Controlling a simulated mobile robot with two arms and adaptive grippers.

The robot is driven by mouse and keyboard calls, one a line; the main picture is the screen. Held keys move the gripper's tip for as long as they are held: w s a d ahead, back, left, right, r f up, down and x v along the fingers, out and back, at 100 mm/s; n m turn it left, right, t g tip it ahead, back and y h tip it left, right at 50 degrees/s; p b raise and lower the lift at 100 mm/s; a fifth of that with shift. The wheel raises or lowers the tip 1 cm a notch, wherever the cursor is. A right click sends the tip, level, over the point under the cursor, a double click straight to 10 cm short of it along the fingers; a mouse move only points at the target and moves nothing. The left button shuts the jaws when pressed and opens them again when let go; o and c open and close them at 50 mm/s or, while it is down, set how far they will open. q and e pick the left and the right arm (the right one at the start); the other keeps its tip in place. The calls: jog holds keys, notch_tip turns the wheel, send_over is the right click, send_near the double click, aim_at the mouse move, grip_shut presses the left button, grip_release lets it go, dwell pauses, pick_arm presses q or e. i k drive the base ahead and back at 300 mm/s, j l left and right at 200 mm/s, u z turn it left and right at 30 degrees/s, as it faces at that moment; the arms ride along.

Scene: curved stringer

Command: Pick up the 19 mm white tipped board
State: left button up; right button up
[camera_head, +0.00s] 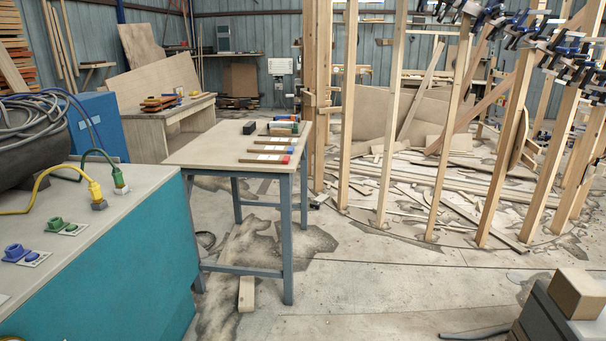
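Several short boards lie side by side on the wooden top of a blue-legged table (200,150) left of the middle. The nearest board (262,160) has a red tip at its right end. Just behind it lies a board (268,149) with a pale label and what looks like a blue tip. Behind that is another board (272,141) with a red end. Farther back are small pieces with blue, orange and green parts (284,128). Which one is white tipped I cannot tell at this size. Neither of my grippers is in view.
A teal cabinet (120,260) with plugs and sockets stands at front left. A black block (249,127) sits on the table. Upright timber posts (393,120) with clamps stand at right, among scrap wood. A cardboard box (577,294) is at lower right. Floor between is mostly clear.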

aim_at(259, 141)
jog(key=i+l, duration=0.15)
jog(key=i, duration=0.85)
jog(key=i+l+z, duration=0.15)
jog(key=i, duration=0.85)
